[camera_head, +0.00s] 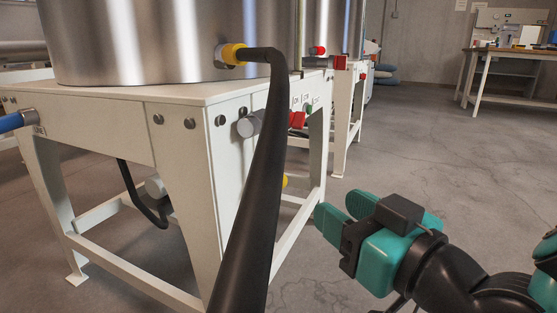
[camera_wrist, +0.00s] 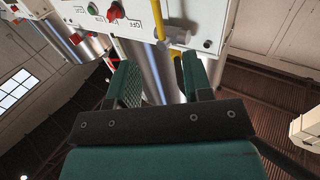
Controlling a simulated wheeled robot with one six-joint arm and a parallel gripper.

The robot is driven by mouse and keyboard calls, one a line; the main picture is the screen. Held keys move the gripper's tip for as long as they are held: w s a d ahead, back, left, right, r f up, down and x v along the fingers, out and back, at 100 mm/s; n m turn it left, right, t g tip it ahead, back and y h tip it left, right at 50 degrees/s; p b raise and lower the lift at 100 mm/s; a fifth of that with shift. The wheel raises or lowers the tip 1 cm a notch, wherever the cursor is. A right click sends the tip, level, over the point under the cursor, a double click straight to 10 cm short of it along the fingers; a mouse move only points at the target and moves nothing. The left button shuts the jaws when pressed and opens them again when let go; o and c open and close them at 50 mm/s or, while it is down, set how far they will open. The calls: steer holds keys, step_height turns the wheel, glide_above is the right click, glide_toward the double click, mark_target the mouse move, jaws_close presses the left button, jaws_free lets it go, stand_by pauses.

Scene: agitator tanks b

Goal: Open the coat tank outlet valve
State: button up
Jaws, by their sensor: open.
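A steel tank (camera_head: 150,40) stands on a white frame at the left. A yellow collar (camera_head: 234,54) on its side joins a thick black hose. Further back, a red valve-like part (camera_head: 340,63) sticks out beside a second steel tank (camera_head: 325,30). No readable label shows which is the coat tank or its outlet valve. My gripper (camera_head: 343,208) is open and empty, in the free space right of the frame. In the wrist view, my gripper (camera_wrist: 159,82) faces a yellow bar (camera_wrist: 158,20) and a steel cylinder, apart from them as far as I can tell.
The frame carries a small panel with a red knob (camera_head: 298,119) and a green button (camera_head: 308,110); the wrist view shows a red knob (camera_wrist: 115,12) and "OFF" lettering. The black hose (camera_head: 262,170) hangs across the foreground. A workbench (camera_head: 510,52) stands far right. The floor between is clear.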

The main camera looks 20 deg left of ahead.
steer(key=w+p, duration=0.1)
steer(key=p, duration=0.7)
glide_toward(281, 168)
steer(key=x, duration=0.5)
steer(key=shift+s+a+r, duration=0.1)
steer(key=shift+a+r, duration=0.1)
steer(key=shift+r, duration=0.2)
steer(key=x, duration=0.2)
steer(key=b+x, duration=0.1)
steer(key=x, duration=0.1)
steer(key=shift+f, duration=0.4)
steer(key=shift+w+a+r+b, duration=0.1)
steer(key=shift+w+a+b, duration=0.2)
steer(key=shift+w+a, duration=0.25)
steer(key=shift+d, duration=0.1)
jaws_close()
